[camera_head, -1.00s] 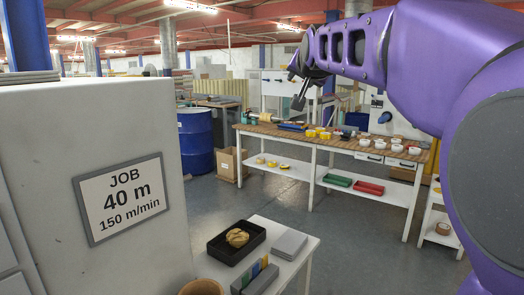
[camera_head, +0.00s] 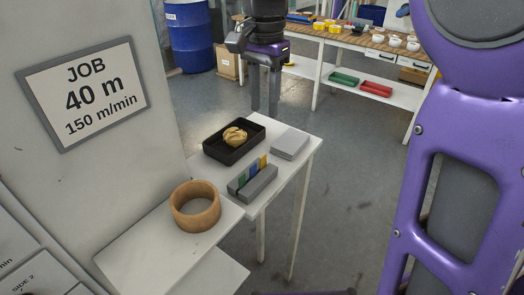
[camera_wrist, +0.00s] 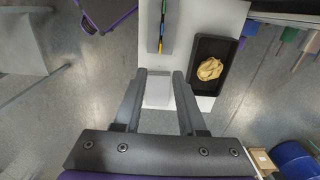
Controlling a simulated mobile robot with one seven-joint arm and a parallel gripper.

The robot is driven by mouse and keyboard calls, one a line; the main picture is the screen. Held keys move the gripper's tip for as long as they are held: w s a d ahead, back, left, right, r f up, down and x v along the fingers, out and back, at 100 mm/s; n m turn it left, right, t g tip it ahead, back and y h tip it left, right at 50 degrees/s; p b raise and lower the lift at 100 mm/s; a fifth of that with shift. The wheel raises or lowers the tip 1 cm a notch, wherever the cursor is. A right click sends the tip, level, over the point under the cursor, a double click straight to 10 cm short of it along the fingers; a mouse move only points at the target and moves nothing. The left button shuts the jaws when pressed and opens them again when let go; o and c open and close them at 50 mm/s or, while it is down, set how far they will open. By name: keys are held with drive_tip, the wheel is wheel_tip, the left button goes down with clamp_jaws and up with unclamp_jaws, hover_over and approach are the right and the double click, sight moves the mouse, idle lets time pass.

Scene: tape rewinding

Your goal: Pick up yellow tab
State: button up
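The yellow tab (camera_head: 263,161) stands upright at the far right end of a grey holder (camera_head: 258,185), in a row with a blue tab (camera_head: 252,171) and a green tab (camera_head: 241,180). The holder lies on a small white table (camera_head: 285,178). In the wrist view the tabs show edge-on near the top centre, with the yellow tab (camera_wrist: 161,46) closest to my fingers. My gripper (camera_head: 264,110) points down, open and empty, beyond the holder near the table's far edge. In the wrist view its fingers (camera_wrist: 159,74) are apart over a pale stack.
A black tray (camera_head: 212,156) with a crumpled tan lump (camera_head: 235,136) lies beside the holder. A pale stack (camera_head: 290,143) lies right of it. A cardboard ring (camera_head: 196,206) sits on a white shelf in front. A white cabinet with a job sign (camera_head: 83,92) stands left.

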sight(263, 164)
wheel_tip(263, 164, down, 13)
drive_tip(key=shift+s+b, duration=0.1)
drive_tip(key=shift+b, duration=1.05)
clamp_jaws()
